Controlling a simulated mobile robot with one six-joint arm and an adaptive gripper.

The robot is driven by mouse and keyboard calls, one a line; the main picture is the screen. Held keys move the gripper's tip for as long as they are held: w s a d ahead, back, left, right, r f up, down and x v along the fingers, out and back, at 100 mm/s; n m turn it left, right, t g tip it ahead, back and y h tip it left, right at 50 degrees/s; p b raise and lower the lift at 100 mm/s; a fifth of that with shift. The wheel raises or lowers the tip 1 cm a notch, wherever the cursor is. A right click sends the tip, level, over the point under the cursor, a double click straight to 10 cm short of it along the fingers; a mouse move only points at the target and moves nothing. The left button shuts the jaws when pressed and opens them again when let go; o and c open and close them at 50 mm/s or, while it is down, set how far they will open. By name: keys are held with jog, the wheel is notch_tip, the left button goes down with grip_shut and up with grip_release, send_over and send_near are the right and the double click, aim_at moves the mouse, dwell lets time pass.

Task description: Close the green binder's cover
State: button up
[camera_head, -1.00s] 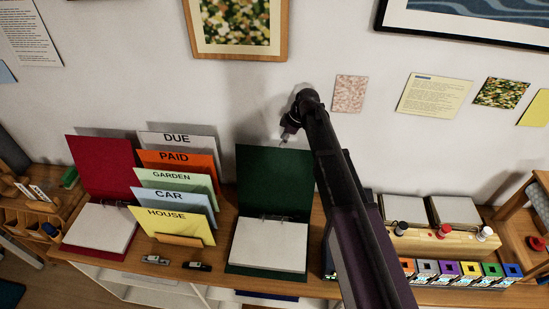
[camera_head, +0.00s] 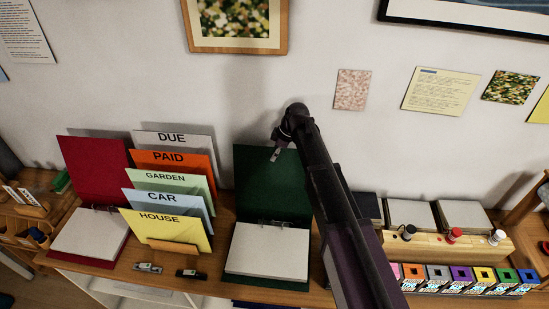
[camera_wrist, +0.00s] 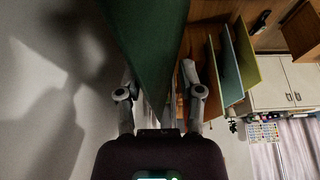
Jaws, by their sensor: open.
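The green binder lies open on the wooden shelf in the head view, its dark green cover (camera_head: 272,190) standing up near the wall and its white pages (camera_head: 267,250) lying flat in front. My gripper (camera_head: 276,154) is at the cover's top edge, right of its middle, with part of the cover's right side hidden by my arm. In the wrist view the green cover (camera_wrist: 150,40) runs down between the two fingers of my gripper (camera_wrist: 158,88). The fingers are apart, one on each side of the cover. I cannot tell whether either touches it.
A rack of labelled folders (camera_head: 165,225) stands left of the green binder, with an open red binder (camera_head: 95,168) beyond it. Two small dark items (camera_head: 150,267) lie before the rack. Right of my arm are a wooden stand with knobs (camera_head: 450,240) and several coloured boxes (camera_head: 460,275).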

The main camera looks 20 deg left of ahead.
jog(key=shift+a+f, duration=0.1)
jog(key=shift+f, duration=0.15)
grip_shut()
jog(key=shift+s, duration=0.15)
